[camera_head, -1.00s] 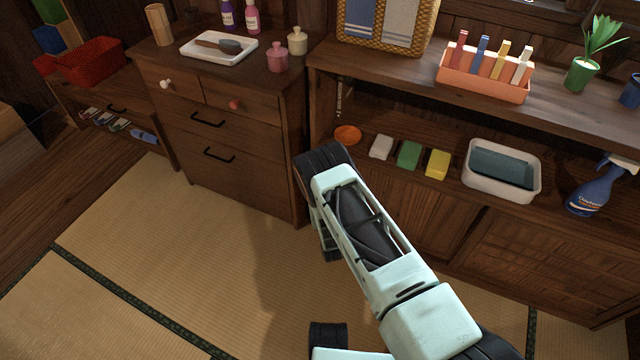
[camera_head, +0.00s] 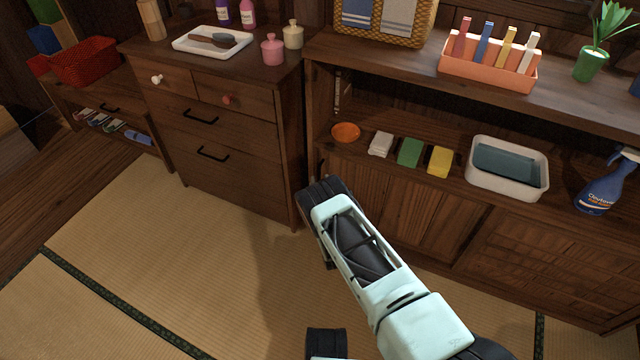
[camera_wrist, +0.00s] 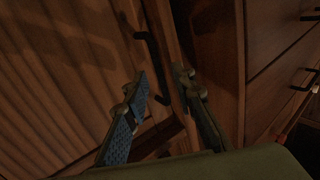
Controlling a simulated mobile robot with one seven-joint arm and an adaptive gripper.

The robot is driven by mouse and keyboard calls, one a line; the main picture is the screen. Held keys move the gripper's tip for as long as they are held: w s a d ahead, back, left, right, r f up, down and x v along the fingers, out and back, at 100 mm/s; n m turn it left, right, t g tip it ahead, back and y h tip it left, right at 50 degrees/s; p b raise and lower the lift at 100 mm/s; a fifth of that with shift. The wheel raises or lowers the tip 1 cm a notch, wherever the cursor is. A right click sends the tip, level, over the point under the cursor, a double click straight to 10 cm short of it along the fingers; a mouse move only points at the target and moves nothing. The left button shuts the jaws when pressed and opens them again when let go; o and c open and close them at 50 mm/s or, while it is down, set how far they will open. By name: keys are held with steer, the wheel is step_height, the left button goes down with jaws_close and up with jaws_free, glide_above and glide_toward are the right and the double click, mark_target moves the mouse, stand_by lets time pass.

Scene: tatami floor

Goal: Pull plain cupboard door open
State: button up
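The plain cupboard door (camera_head: 405,210), of vertical brown boards, is at the low cupboard's left and looks shut in the head view. It fills the left of the wrist view as ribbed wood (camera_wrist: 60,75). A dark bar handle (camera_wrist: 140,36) stands near the door's edge there. My gripper (camera_wrist: 160,74) is open, its two fingers apart on either side of the lower part of the handle. I cannot tell whether they touch it. In the head view my arm hides the gripper's fingertips.
A drawer chest (camera_head: 235,170) with black handles stands close on the left. The cupboard's patterned door (camera_head: 545,255) is to the right. The open shelf above holds sponges, a grey tub (camera_head: 507,190) and a spray bottle (camera_head: 606,185). Tatami floor (camera_head: 190,245) in front is clear.

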steer(key=shift+x, duration=0.85)
steer(key=shift+c, duration=0.4)
jaws_close()
